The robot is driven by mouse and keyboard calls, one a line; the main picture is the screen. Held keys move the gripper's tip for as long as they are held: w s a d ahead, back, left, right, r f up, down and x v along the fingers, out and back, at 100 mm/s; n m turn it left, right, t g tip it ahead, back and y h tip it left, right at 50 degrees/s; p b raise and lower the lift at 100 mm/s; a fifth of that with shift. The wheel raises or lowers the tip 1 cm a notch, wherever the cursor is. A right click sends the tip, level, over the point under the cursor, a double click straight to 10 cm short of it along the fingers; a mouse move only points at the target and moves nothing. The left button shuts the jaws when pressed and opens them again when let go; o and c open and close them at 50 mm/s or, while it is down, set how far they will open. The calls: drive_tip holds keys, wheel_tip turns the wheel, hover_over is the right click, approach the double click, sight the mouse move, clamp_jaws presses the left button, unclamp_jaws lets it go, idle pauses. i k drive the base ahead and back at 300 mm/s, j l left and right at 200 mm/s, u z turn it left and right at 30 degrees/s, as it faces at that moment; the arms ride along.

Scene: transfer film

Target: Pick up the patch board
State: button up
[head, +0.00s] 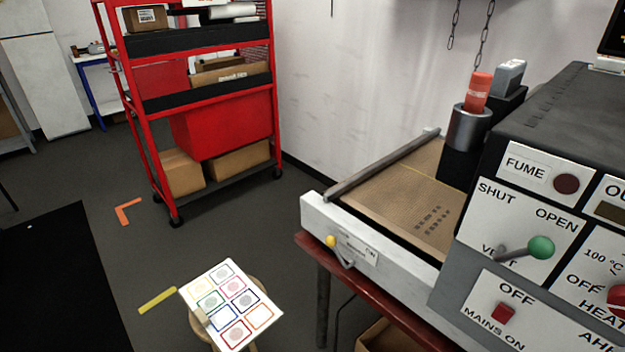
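The patch board (251,289) is a flat white board with a grid of coloured square outlines, several of them with grey round patches inside. It lies on a small round wooden stool (263,285) low in the foreground. A small beige piece (202,317) sits at the board's left edge; I cannot tell what it is. My gripper is not in the head view.
A machine (540,210) with a switch panel stands at the right, beside a mesh bed (400,200) on a red-edged table (345,276). A red shelf cart (212,130) with boxes stands behind. Dark floor is open left of the stool, with a black mat (60,290).

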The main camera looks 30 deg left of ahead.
sight(232, 310)
drive_tip(key=u, duration=1.65)
drive_tip(key=i+j+u, duration=0.1)
drive_tip(key=i+u, duration=0.55)
drive_tip(key=i+j, duration=0.05)
